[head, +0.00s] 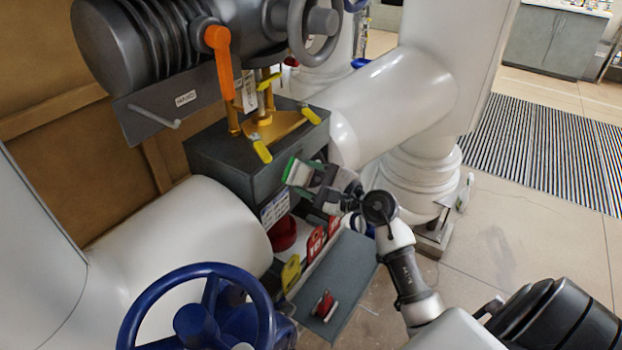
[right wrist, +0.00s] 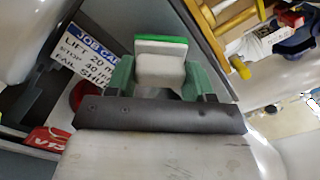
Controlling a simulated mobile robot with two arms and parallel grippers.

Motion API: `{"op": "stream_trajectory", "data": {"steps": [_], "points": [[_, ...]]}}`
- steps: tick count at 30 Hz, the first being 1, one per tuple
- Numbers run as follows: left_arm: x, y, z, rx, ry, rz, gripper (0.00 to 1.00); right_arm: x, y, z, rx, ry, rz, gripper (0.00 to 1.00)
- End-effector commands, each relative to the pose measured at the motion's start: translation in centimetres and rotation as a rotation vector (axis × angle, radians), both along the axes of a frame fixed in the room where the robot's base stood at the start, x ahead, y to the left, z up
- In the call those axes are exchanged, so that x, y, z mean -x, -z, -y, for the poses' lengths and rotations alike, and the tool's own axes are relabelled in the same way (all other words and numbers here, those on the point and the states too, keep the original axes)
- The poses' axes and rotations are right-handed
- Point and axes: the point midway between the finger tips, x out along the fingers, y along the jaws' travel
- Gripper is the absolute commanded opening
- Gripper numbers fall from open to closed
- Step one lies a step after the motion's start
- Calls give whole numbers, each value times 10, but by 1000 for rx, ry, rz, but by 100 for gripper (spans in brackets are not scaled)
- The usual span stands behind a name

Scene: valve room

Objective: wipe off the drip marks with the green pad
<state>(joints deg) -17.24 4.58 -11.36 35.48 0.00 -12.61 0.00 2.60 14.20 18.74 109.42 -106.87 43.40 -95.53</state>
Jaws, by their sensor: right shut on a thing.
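My right gripper (head: 304,178) is in front of the dark grey valve block (head: 226,163), near its right front corner. It is shut on the green pad (head: 291,168), a pale block with a green face. In the right wrist view the pad (right wrist: 160,64) sits between the two green fingers of the gripper (right wrist: 162,80), its green side at the far end. I cannot tell whether the pad touches the block. I cannot make out any drip marks in either view. My left gripper is not in view.
A job card (right wrist: 92,56) hangs beside the gripper. Below are red tags (head: 316,242), a yellow tag (head: 291,272) and a grey shelf (head: 345,275) with a red item. Yellow-handled brass parts (head: 262,148) stand on the block. White pipes and a blue handwheel (head: 135,318) surround it.

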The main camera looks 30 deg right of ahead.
Motion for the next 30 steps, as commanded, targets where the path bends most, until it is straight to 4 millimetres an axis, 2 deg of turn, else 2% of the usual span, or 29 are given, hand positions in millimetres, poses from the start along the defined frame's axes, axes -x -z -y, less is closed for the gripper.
{"op": "stream_trajectory", "data": {"steps": [24, 30], "points": [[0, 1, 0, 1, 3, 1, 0, -15, 0, -6, 1, 0, 0, 34], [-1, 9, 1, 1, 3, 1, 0, -18, 2, 3, 4, 1, 1, 34]]}}
